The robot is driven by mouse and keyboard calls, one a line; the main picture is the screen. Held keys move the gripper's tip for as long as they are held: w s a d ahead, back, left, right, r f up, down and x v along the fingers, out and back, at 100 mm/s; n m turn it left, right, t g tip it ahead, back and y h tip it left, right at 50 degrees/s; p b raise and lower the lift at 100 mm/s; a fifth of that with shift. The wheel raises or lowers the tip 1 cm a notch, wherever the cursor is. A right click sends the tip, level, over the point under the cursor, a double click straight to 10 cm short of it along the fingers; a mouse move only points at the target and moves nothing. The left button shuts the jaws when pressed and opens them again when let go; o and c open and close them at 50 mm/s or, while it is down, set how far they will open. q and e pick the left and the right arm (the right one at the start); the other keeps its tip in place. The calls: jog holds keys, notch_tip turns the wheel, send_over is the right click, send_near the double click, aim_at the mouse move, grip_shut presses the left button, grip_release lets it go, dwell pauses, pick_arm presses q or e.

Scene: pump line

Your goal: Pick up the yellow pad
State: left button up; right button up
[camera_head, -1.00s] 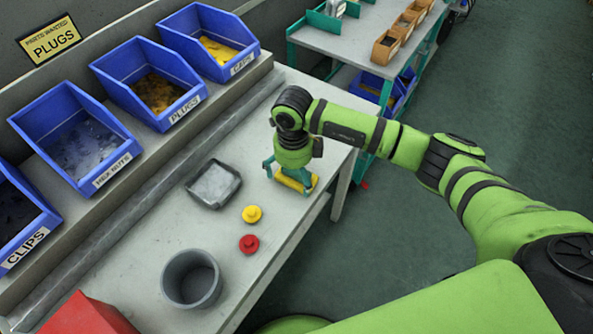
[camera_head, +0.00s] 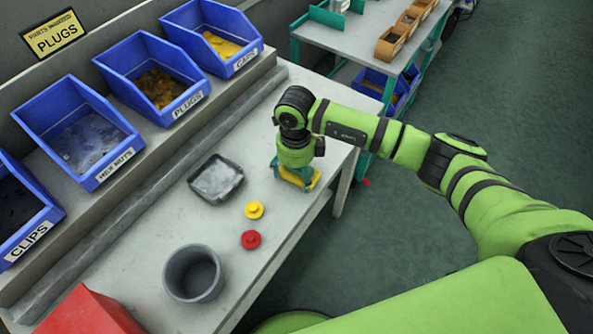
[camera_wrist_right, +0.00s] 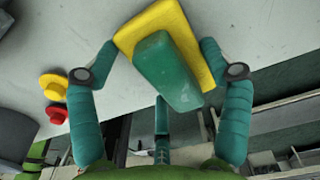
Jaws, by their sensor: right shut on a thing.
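The yellow pad (camera_head: 316,180) lies at the table's right end, under my right gripper (camera_head: 293,178), which hides most of it in the head view. In the right wrist view, the pad (camera_wrist_right: 184,24) is a yellow slab with a teal block on its face (camera_wrist_right: 168,70). The fingers of my right gripper (camera_wrist_right: 160,50) stand on opposite sides of the pad, with their tips against it. They are shut on the pad. I cannot tell whether it is clear of the table. My left gripper is not in view.
A grey tray (camera_head: 215,196), yellow knob (camera_head: 254,210), red knob (camera_head: 251,240), grey cup (camera_head: 176,285) and red box (camera_head: 85,315) share the table (camera_head: 262,278). Blue part bins (camera_head: 100,175) line the back. A second bench (camera_head: 352,42) stands beyond.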

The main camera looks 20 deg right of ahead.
jog(key=shift+w+r, duration=0.1)
jog(key=shift+r, duration=0.35)
jog(key=r, duration=0.1)
jog(key=r+b, duration=0.1)
jog(key=r, duration=0.1)
jog(key=shift+s+d, duration=0.15)
jog(key=shift+s, duration=0.05)
jog(key=s+d+r+b, duration=0.1)
jog(key=s+d+r, duration=0.1)
jog(key=s, duration=0.3)
jog(key=s+d+r+b, duration=0.1)
jog(key=s+d+r, duration=0.1)
jog(key=s+r, duration=0.2)
jog(key=shift+s+d+r+b, duration=0.35)
jog(key=shift+s+r, duration=0.05)
jog(key=shift+s, duration=0.3)
jog(key=shift+o, duration=0.7)
